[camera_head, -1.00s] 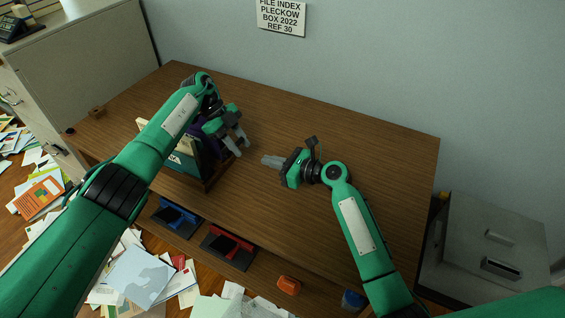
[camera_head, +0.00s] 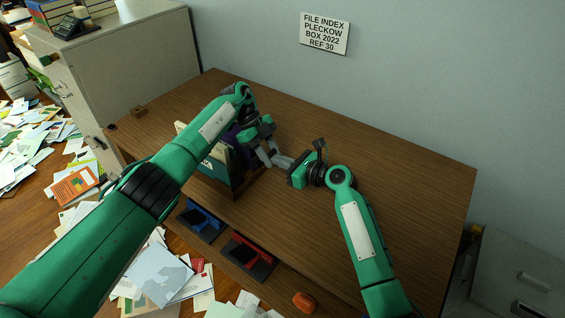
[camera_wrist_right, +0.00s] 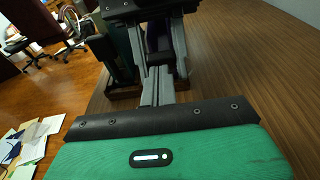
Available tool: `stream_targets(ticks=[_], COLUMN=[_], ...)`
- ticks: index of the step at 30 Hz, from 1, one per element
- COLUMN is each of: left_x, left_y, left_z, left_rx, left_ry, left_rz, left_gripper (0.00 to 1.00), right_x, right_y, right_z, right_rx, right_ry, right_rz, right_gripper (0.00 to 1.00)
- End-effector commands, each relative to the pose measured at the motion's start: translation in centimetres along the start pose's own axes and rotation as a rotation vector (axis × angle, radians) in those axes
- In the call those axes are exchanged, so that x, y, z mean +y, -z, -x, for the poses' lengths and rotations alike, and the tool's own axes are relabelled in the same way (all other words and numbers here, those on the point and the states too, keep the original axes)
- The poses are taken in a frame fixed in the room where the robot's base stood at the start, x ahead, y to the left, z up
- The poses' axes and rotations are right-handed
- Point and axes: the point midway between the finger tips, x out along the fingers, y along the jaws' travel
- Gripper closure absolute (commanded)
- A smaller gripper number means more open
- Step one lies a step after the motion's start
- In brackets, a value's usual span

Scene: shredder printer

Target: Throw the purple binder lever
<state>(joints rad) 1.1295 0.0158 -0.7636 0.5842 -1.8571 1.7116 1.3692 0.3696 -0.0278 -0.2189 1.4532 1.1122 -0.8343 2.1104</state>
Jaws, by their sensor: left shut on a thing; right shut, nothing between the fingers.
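The purple binder (camera_head: 241,152) stands with other folders in a wooden rack (camera_head: 238,193) on the desk, partly hidden by my left arm. My left gripper (camera_head: 270,158) is at the binder's right side, its fingers shut on it; I cannot tell on which part. My right gripper (camera_head: 282,161) is shut and empty, its tips close to the left gripper's fingers. In the right wrist view its fingers (camera_wrist_right: 158,88) point toward the dark left gripper (camera_wrist_right: 150,10) and the rack. I cannot tell whether the two grippers touch. The binder's lever is not clear to see.
A teal folder (camera_head: 213,170) stands beside the purple binder. Blue (camera_head: 202,217) and red (camera_head: 247,252) devices sit below the desk's front edge. A cabinet (camera_head: 120,70) stands left. Papers litter the floor. The desk's right side (camera_head: 420,190) is clear.

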Motion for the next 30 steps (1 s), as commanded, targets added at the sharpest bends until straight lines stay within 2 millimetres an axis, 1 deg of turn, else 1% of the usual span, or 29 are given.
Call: stream_targets(ticks=[1, 8, 9, 11, 12, 20, 23, 26, 30], left_x=[0.0, 0.0, 0.0, 0.0, 0.0, 0.0, 0.0, -0.1, -0.1], left_y=[0.2, 0.5, 0.5, 0.5, 0.4, 0.3, 0.2, 0.2, 0.2], left_z=[-0.2, -0.6, -0.6, -0.7, -0.6, -0.3, 0.2, 1.4, 4.4], left_rx=[0.004, 0.009, 0.009, 0.008, 0.008, 0.005, 0.003, 0.002, 0.002], left_ry=[-0.004, -0.010, -0.010, -0.010, -0.010, -0.006, -0.004, -0.003, -0.003], left_rz=[-0.003, -0.006, -0.007, -0.006, -0.006, -0.004, -0.003, -0.002, -0.002], left_gripper=[1.00, 1.00, 0.65, 0.53, 0.45, 0.45, 0.45, 0.45, 0.45], right_x=[0.0, 0.1, 0.1, 0.1, 0.1, 0.0, 0.0, 0.0, 0.0], right_y=[-0.9, -1.3, -1.4, -1.4, -1.3, -1.0, -1.0, -0.9, -0.9], right_z=[-0.5, -0.6, -0.7, -0.7, -0.6, -0.5, -0.5, -0.5, -0.5], right_rx=[-0.008, -0.013, -0.014, -0.014, -0.013, -0.008, -0.007, -0.007, -0.006], right_ry=[0.000, 0.001, 0.001, 0.001, 0.001, 0.001, 0.001, 0.001, 0.000], right_rz=[0.002, 0.005, 0.005, 0.005, 0.005, 0.003, 0.003, 0.003, 0.002], right_gripper=[1.00, 1.00, 1.00, 1.00, 1.00, 1.00, 1.00, 1.00, 1.00])
